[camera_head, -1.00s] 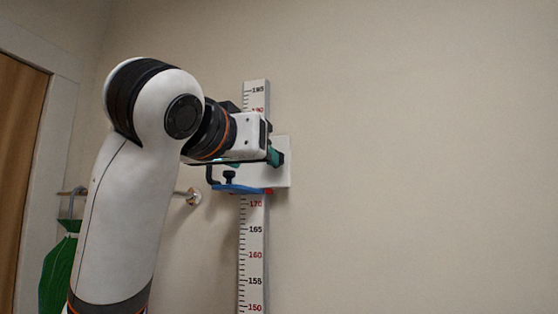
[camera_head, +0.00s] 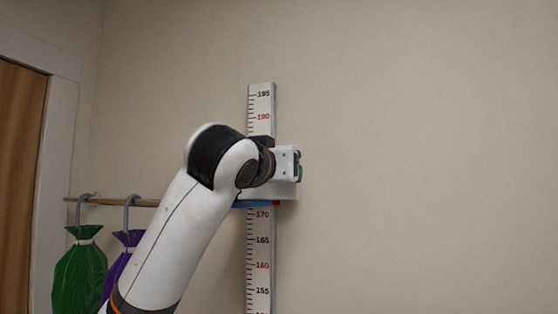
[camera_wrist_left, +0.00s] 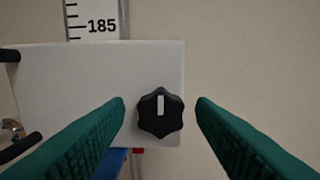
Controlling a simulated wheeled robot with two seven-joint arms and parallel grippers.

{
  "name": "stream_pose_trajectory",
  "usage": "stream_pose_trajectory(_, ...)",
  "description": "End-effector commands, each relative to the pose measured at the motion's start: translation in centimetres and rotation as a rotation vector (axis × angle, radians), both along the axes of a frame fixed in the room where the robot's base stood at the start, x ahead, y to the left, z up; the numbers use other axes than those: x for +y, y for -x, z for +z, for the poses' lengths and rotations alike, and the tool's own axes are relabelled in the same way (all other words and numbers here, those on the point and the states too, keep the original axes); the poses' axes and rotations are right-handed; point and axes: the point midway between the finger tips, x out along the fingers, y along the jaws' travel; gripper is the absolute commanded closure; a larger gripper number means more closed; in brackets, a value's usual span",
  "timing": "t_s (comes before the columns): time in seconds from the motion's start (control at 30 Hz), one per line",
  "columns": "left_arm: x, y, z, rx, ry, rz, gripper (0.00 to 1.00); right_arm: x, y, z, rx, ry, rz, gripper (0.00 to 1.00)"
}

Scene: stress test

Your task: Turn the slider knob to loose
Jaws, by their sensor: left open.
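The black lobed slider knob (camera_wrist_left: 160,113) sits at the right part of the white slider plate (camera_wrist_left: 75,85) in the left wrist view. Its white mark stands near upright. My left gripper (camera_wrist_left: 161,105) is open, with one green finger on each side of the knob and a visible gap to each. Whether the fingertips reach the knob's depth I cannot tell. In the head view my left gripper (camera_head: 299,168) is at the slider plate (camera_head: 285,190), partly hidden by my wrist, and the knob is hidden there. My right gripper is not in view.
The slider rides on a white height ruler (camera_head: 260,245) on the wall, with a blue piece (camera_head: 257,204) under the plate. A green bag (camera_head: 79,270) and a purple bag (camera_head: 118,262) hang from a rail (camera_head: 105,201) at left. The wall to the right is clear.

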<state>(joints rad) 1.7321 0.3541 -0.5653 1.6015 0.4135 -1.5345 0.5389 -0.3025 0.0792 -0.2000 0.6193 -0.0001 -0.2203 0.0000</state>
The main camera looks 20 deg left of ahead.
Motion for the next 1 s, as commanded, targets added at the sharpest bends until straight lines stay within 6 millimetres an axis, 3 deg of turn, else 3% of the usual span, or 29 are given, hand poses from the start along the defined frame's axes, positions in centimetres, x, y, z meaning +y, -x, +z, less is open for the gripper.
stream_pose_trajectory(0.27, 0.0, -0.2, -0.1, 0.0, 0.0, 0.0, 0.49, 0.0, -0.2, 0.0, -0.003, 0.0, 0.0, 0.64)
stream_pose_trajectory(0.53, 0.0, -0.1, -0.1, 0.0, 0.0, 0.0, 0.94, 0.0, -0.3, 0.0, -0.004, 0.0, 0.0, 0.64)
stream_pose_trajectory(1.0, -0.1, -0.1, -0.3, 0.004, 0.113, -0.003, 0.94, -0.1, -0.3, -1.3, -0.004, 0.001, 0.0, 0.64)
